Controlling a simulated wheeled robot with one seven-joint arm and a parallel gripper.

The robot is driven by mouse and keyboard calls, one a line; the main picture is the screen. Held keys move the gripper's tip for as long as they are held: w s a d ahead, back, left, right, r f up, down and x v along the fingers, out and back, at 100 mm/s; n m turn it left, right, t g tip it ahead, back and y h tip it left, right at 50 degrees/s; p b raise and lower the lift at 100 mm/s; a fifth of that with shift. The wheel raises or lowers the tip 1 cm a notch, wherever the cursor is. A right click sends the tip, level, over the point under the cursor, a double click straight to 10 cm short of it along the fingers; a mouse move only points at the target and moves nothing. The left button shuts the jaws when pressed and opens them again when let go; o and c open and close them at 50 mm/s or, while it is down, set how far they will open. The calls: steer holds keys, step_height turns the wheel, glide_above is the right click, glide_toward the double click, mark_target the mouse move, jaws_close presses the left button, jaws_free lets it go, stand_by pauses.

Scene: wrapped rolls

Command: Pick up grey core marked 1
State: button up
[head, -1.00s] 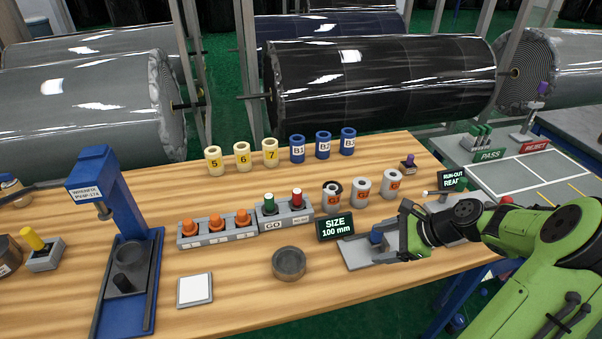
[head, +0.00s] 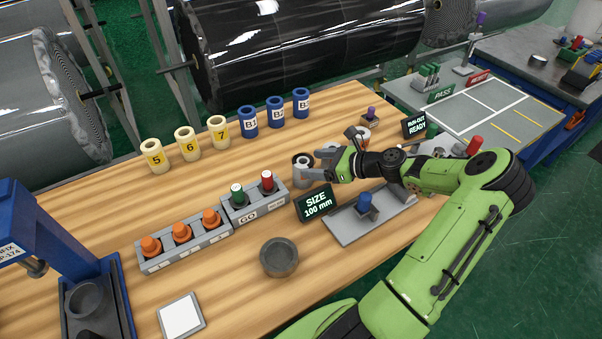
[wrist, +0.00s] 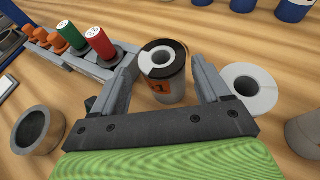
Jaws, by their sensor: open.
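The grey core marked 1 (head: 302,170) stands upright on the wooden bench. In the wrist view it shows a dark ring around its top and an orange label ending in 1 (wrist: 168,87). My gripper (head: 319,164) is open and low beside it, at its right in the head view. In the wrist view the core stands between the spread fingers of my gripper (wrist: 164,75), with gaps on both sides. A second grey core (wrist: 250,88) stands just outside the right finger. The arm partly hides the other grey cores in the head view.
The gauge block (head: 255,202) with green and red plugs is left of the core. The SIZE sign (head: 315,203) and a grey tray with a blue peg (head: 365,203) are in front. Blue cores (head: 275,112) stand behind. A dark cup (head: 279,257) sits nearer.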

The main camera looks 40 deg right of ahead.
mark_target(305, 161)
steer(key=b+x, duration=0.1)
steer(key=x, duration=0.6)
steer(key=shift+d+r, duration=0.15)
steer(key=shift+r, duration=0.1)
steer(key=shift+r, duration=0.1)
steer(key=c, duration=0.8)
